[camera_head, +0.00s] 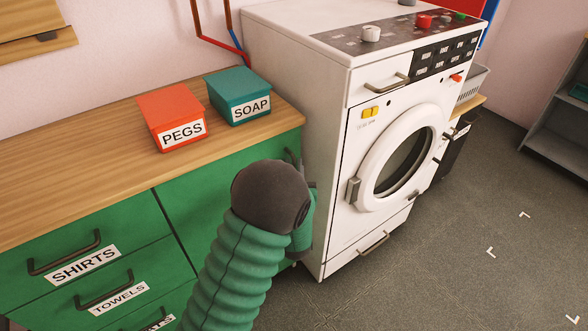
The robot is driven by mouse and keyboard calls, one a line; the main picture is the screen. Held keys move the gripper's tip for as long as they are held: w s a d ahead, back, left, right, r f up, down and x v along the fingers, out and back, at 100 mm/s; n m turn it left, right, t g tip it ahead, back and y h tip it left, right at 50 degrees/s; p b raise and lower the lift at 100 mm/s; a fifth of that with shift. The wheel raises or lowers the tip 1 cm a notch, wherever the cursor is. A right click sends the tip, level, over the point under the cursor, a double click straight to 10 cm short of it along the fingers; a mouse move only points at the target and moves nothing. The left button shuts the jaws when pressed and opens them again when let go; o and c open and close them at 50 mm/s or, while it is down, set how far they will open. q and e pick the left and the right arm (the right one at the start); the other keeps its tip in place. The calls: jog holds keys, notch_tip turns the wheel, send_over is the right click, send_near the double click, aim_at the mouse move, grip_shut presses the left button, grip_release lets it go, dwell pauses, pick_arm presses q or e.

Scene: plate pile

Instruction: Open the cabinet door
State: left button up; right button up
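The green cabinet door (205,205) is in the lower middle, under the wooden top and right of the labelled drawers. It looks closed. Its dark handle (291,157) shows in part near the door's upper right corner.
A white washing machine (322,150) stands directly right of the cabinet. An orange PEGS box (170,112) and a teal SOAP box (238,88) sit on the wooden top (90,190). Drawers with dark handles (66,252) are at lower left. The grey floor (450,250) at right is clear.

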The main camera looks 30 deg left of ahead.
pick_arm(q)
jog(key=shift+w+a, duration=0.2)
jog(key=shift+w, duration=0.1)
jog(key=shift+c, duration=0.3)
grip_shut()
jog(key=shift+d, duration=0.1)
dwell(0.9)
